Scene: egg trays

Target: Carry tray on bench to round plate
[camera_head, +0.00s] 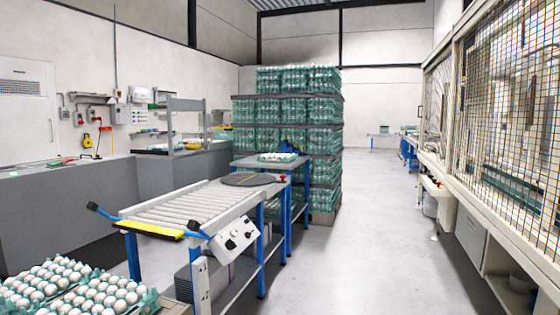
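A tray of white eggs (278,157) lies on the grey top of a blue-legged bench (247,163), just beyond the roller conveyor. A dark round plate (247,180) lies flat at the far end of the conveyor, on the near side of the bench. No eggs or tray show on the plate. Neither of my grippers is in view.
The roller conveyor (195,207) has a yellow bar and a control box (236,240) at its near end. Egg trays (148,302) fill the lower left corner. A tall stack of green egg trays (325,143) stands behind the bench. The floor (365,240) to the right is clear.

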